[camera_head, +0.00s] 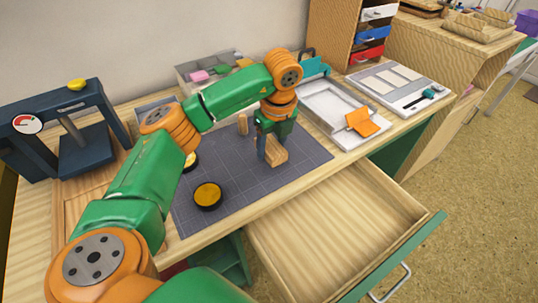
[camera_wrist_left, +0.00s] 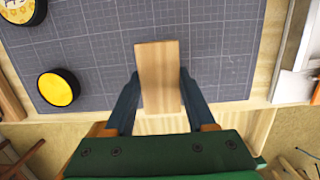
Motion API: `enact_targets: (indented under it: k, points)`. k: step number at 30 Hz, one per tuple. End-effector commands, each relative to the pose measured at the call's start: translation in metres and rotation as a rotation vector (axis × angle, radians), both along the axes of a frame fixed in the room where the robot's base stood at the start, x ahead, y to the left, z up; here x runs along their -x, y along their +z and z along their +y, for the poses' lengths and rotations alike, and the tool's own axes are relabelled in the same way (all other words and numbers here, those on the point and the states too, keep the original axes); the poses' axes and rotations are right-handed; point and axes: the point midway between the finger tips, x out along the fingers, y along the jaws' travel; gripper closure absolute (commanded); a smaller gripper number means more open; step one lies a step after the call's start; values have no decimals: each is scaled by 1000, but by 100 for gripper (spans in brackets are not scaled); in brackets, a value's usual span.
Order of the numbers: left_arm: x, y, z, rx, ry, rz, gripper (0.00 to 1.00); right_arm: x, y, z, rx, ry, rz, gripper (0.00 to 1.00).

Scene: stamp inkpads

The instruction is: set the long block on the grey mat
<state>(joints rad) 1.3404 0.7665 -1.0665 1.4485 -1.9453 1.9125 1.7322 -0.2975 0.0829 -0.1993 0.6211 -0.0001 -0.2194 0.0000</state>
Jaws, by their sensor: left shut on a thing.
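The long block (camera_head: 277,153) is a light wooden bar near the front edge of the grey mat (camera_head: 240,172), in the head view. My left gripper (camera_head: 268,147) points down and is shut on it. In the left wrist view the block (camera_wrist_left: 158,72) lies between the two dark fingers (camera_wrist_left: 160,103) of my left gripper, its far end over the gridded mat (camera_wrist_left: 215,50). I cannot tell whether its underside touches the mat. My right gripper is not in view.
A round yellow inkpad (camera_head: 207,195) sits on the mat's left front; another (camera_head: 190,160) is partly hidden by my arm. A small wooden piece (camera_head: 243,124) stands behind the block. An open drawer (camera_head: 335,225) lies in front. A white tray (camera_head: 338,112) is right.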

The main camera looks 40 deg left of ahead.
Motion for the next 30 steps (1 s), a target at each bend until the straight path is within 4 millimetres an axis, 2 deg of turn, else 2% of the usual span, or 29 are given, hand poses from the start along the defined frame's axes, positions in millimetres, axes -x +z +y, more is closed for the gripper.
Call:
enact_targets:
  k: [1,3,6,16,17,19,20,26,30]
  points:
    - [3,-9,5,-2,2,5,100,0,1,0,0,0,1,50]
    - [3,-23,4,-1,-1,7,100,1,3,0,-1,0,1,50]
    - [2,-34,4,-1,-1,3,100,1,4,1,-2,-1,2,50]
    - [2,-39,3,0,0,1,100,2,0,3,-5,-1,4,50]
    - [2,-38,3,0,-1,1,39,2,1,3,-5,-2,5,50]
    - [2,-38,3,-1,0,2,20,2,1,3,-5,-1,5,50]
    - [2,-38,3,-1,-1,2,15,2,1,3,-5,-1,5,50]
    - [2,-37,3,-1,0,2,15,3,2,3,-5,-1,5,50]
    - [1,-26,2,-1,0,-1,15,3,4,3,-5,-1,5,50]
